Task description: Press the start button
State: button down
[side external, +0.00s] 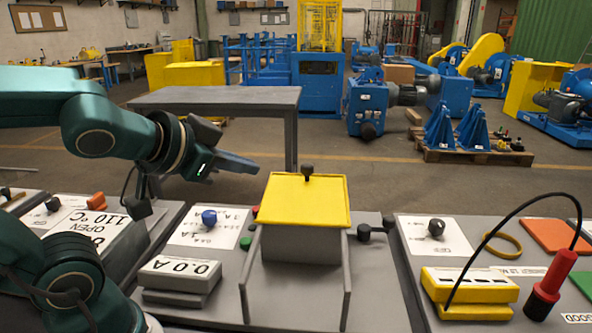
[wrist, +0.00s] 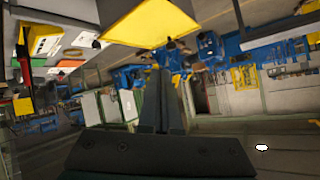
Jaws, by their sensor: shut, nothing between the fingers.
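A small green button (side external: 246,243) shows on the middle panel in the side external view, just left of the yellow-topped cover (side external: 305,199). The cover hides part of the panel around it. I cannot read a start label. My gripper (side external: 257,167) is shut and empty, held in the air left of and above the cover, its fingers pointing right. It is apart from the button and the cover. In the wrist view the shut fingers (wrist: 161,75) point up the picture, and the yellow cover (wrist: 150,22) shows at the top. The green button cannot be made out there.
A blue knob (side external: 209,217) and a 0.0 A display (side external: 180,272) lie left of the cover. A black lever (side external: 377,230) is right of it. A yellow meter with a red probe (side external: 550,287) stands on the right panel. A grey table (side external: 215,97) stands behind.

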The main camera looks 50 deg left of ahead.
jog(key=w+a+r+m+t, duration=0.2)
jog(key=w+r+m+t, duration=0.1)
jog(key=w+r, duration=0.15)
jog(key=m+g+h, duration=0.5)
jog(key=m, duration=0.2)
send_over(246, 243)
jog(key=a, duration=0.1)
notch_tip(246, 243, down, 13)
jog(key=shift+s+a+f, duration=0.15)
jog(key=shift+s, duration=0.25)
jog(key=shift+f, duration=4.4)
jog(key=shift+f, duration=0.4)
